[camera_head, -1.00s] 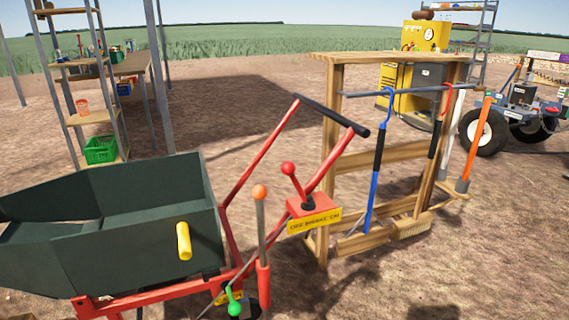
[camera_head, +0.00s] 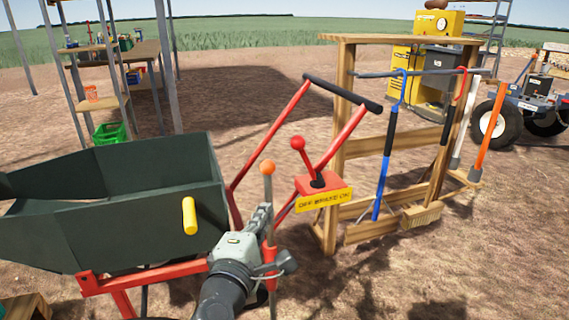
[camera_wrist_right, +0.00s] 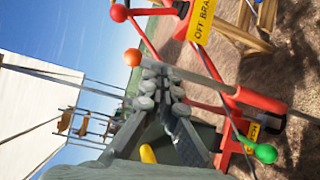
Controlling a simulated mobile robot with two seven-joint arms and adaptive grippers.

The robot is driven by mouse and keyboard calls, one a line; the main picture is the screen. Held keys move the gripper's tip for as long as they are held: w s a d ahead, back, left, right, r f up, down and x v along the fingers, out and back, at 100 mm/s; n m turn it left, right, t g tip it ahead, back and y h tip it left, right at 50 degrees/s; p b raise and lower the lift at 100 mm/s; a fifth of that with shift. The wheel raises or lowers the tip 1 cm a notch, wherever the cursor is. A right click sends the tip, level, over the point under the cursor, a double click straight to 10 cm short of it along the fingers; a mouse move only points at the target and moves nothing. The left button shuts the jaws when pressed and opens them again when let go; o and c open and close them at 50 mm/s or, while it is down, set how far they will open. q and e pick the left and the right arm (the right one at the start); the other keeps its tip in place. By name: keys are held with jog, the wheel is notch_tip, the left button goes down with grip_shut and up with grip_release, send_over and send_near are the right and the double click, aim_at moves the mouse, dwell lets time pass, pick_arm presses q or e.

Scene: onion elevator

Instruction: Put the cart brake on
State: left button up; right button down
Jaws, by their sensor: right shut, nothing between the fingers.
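The brake lever with its red knob (camera_head: 298,143) rises from a red box and leans left, toward the OFF side of its yellow label (camera_head: 323,199). It shows in the right wrist view too, its red knob (camera_wrist_right: 119,12) near the top edge. The dark green cart (camera_head: 120,235) with a red frame stands at the left in the head view. My right gripper (camera_head: 264,212) is shut and empty, below and left of the brake box in the picture, beside the orange-knobbed lever (camera_head: 267,167). I cannot tell whether it touches that lever. My left gripper is not in view.
A black-gripped push handle (camera_head: 342,93) rises behind the brake box. A wooden tool rack (camera_head: 395,40) stands to the right. In the right wrist view, a green-knobbed lever (camera_wrist_right: 265,153) shows at lower right. Bare ground is free at the lower right.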

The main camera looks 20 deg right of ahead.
jog(key=t+h, duration=0.1)
jog(key=t, duration=0.1)
send_near(269, 162)
jog(key=s+a+r, duration=0.1)
jog(key=s+r, duration=0.1)
jog(key=s, duration=0.1)
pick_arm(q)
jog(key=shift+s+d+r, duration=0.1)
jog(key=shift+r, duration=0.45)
pick_arm(e)
jog(key=shift+f+n, duration=0.2)
jog(key=shift+n, duration=0.1)
jog(key=shift+w, duration=0.1)
jog(key=x, duration=1)
jog(key=shift+d, duration=0.1)
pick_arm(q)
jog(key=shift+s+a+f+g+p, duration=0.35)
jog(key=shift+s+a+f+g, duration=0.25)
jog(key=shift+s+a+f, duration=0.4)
pick_arm(e)
jog(key=shift+w+d+r, duration=0.1)
jog(key=shift+w+d, duration=0.05)
jog(key=shift+d, duration=0.45)
jog(key=shift+w+d+r, duration=0.1)
jog(key=shift+d+r, duration=0.05)
jog(key=shift+d, duration=0.5)
jog(key=shift+w+d+r, duration=0.1)
jog(key=shift+w+d, duration=0.05)
jog(key=shift+d, duration=0.45)
